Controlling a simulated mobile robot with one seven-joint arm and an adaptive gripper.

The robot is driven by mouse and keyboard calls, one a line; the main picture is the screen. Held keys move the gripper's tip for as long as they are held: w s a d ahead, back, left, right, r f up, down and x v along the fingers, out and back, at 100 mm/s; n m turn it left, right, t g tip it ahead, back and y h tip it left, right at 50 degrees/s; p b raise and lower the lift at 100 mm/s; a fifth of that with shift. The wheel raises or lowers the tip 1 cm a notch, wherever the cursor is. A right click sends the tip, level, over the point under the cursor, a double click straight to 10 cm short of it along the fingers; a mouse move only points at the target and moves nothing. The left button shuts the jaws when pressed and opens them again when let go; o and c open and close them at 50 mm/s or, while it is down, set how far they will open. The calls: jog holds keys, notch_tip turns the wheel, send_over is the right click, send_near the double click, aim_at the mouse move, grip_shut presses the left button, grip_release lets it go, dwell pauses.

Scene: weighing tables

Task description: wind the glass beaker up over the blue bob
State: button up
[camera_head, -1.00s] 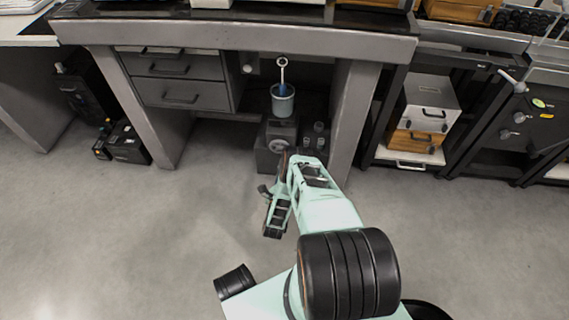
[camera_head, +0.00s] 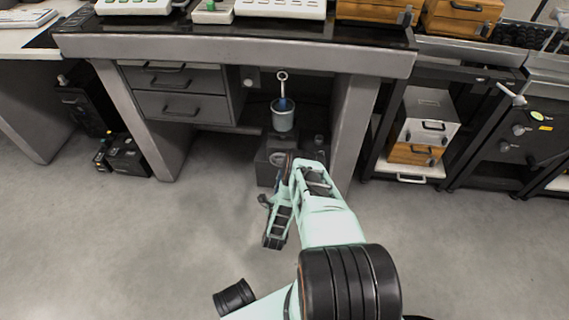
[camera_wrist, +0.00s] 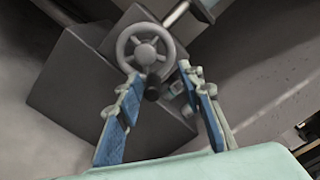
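The beaker (camera_head: 283,120) stands upright under the table, above a dark grey box with a handwheel. The blue bob (camera_head: 284,104) hangs from a rod with a ring at its top; its lower part appears to be inside the beaker's mouth. In the wrist view the grey spoked handwheel (camera_wrist: 146,48) is on the face of the grey box, with a dark knob low on its rim. My gripper (camera_wrist: 160,86) is open, its two blue-padded fingers spread in front of the wheel's lower part. I cannot tell whether they touch it. The beaker's glass is not clear in the wrist view.
The table's thick front edge (camera_head: 230,50) overhangs the beaker. Table legs (camera_head: 354,125) stand on both sides, and a drawer unit (camera_head: 180,92) is at the left. Small dark items sit right of the box, partly behind my arm. The floor (camera_head: 130,240) in front is clear.

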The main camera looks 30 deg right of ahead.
notch_tip(320, 180, up, 8)
jog(key=shift+f, duration=0.15)
jog(key=shift+w, duration=0.1)
dwell(0.4)
